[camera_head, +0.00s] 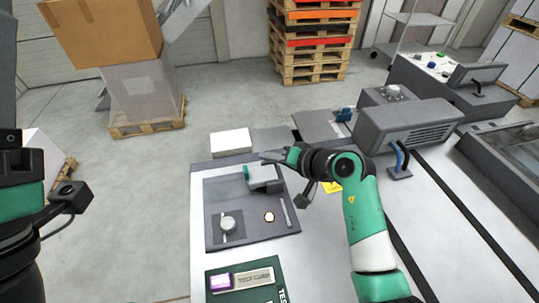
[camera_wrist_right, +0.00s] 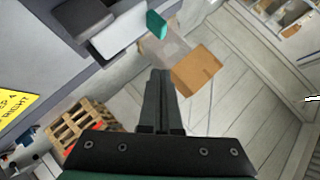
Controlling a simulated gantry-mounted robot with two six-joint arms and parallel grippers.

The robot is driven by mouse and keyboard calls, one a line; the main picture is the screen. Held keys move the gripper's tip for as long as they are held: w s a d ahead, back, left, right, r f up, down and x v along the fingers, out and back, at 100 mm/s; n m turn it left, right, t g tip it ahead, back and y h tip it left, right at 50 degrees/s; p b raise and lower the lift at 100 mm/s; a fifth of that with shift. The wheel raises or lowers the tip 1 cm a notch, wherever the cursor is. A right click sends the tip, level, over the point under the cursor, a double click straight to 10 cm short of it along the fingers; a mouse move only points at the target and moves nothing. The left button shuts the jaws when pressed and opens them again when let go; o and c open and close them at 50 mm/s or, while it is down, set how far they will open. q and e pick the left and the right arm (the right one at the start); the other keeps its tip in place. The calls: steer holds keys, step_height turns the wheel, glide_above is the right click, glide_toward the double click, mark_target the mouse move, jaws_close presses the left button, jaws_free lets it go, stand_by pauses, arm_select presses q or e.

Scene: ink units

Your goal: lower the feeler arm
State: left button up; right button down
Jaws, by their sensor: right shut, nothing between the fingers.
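A grey unit (camera_head: 264,178) with a teal tab (camera_head: 246,173) stands at the back of a dark grey plate. I cannot clearly tell which part is the feeler arm. My right gripper (camera_head: 268,157) is shut and empty, just behind and above the unit in the head view. Its closed fingers (camera_wrist_right: 161,78) point towards the teal tab, with a gap in the picture.
The dark plate (camera_head: 216,192) also carries a round knob (camera_head: 228,224), a small lit disc (camera_head: 269,216) and a thin bar (camera_head: 285,212). A green board (camera_head: 240,267) lies in front, a white box (camera_head: 231,142) behind. A large grey machine (camera_head: 405,125) stands right.

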steer(key=shift+s+d+r+p, duration=0.15)
steer(key=shift+d+r+p, duration=0.05)
steer(key=shift+p, duration=0.1)
steer(key=p+v, duration=0.4)
steer(key=v, duration=0.7)
